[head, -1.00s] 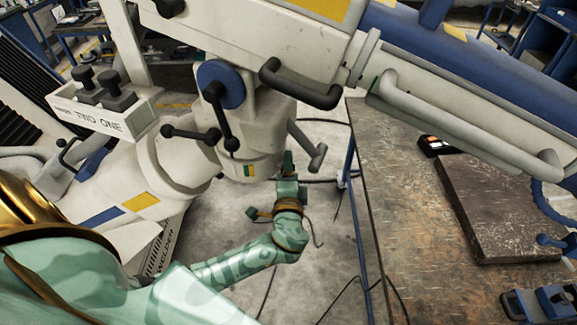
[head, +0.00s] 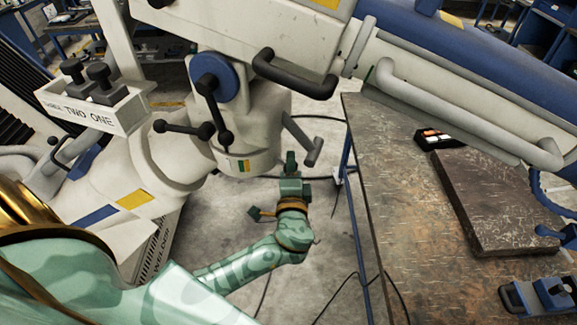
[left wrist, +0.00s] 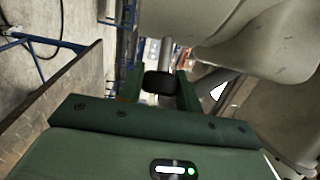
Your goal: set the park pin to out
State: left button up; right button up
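A grey pin-like bar (head: 301,138) with a thick end sticks out down and right from the white joint housing (head: 250,130); I take it for the park pin, though no label on it is readable. My left gripper (head: 291,162) points up just below the housing, a little left of the bar's end. In the left wrist view the gripper (left wrist: 159,90) has its two green fingers apart, and a dark knob (left wrist: 161,82) on a grey stem shows between them. I cannot tell if the fingers touch it. My right gripper is not in view.
A switch box (head: 95,105) marked TWO ONE is at left. A workbench (head: 390,190) with a dark slab (head: 510,200) stands at right. Cables lie on the floor.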

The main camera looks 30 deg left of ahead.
pick_arm(q)
jog(key=o, duration=0.4)
jog(key=shift+s+d, duration=0.1)
jog(key=shift+s, duration=0.05)
jog(key=b+v, duration=0.4)
jog(key=v, duration=1.2)
